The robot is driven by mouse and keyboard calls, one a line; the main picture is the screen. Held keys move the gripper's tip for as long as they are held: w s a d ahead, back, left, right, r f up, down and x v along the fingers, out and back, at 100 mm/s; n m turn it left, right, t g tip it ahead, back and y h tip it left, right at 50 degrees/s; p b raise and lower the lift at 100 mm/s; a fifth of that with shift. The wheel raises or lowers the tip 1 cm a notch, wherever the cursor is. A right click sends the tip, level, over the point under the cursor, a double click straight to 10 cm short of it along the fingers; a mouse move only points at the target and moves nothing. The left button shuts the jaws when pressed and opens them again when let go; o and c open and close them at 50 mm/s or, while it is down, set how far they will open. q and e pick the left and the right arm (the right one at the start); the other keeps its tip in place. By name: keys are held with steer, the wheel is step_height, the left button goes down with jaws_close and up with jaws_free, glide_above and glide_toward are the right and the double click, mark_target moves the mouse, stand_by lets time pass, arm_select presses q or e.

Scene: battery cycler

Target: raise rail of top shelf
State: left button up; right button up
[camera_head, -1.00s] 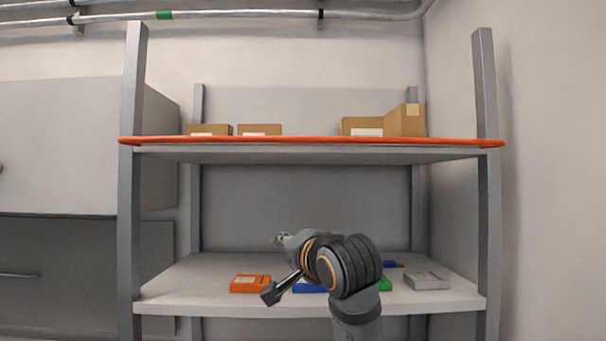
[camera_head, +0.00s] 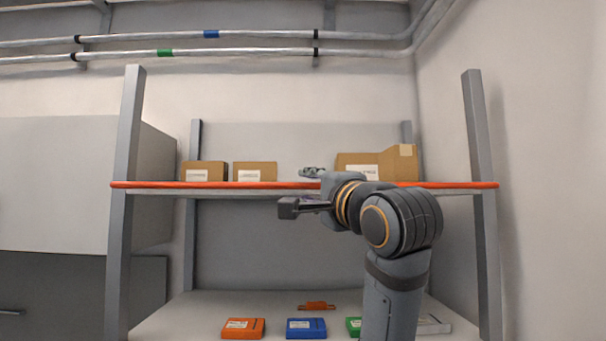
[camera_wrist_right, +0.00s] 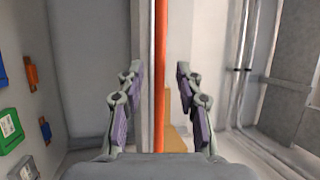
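The orange-red rail (camera_head: 220,185) runs along the front edge of the top shelf (camera_head: 160,192), close to its board. My right gripper (camera_head: 312,185) is at the rail, right of its middle in the head view. In the right wrist view the rail (camera_wrist_right: 160,60) passes between the two spread fingers of the right gripper (camera_wrist_right: 160,85), with a gap on either side. The gripper is open. My right forearm and wrist hide part of the rail. My left gripper is not in view.
Cardboard boxes (camera_head: 255,171) stand on the top shelf behind the rail, with a larger box (camera_head: 360,166) at right. Orange (camera_head: 243,328), blue (camera_head: 306,328) and green devices lie on the lower shelf. Grey posts (camera_head: 124,210) flank both sides; pipes (camera_head: 250,35) run above.

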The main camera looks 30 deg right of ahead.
mark_target(304, 186)
steer(key=shift+p+x, duration=0.45)
steer(key=shift+x, duration=1.15)
jaws_close()
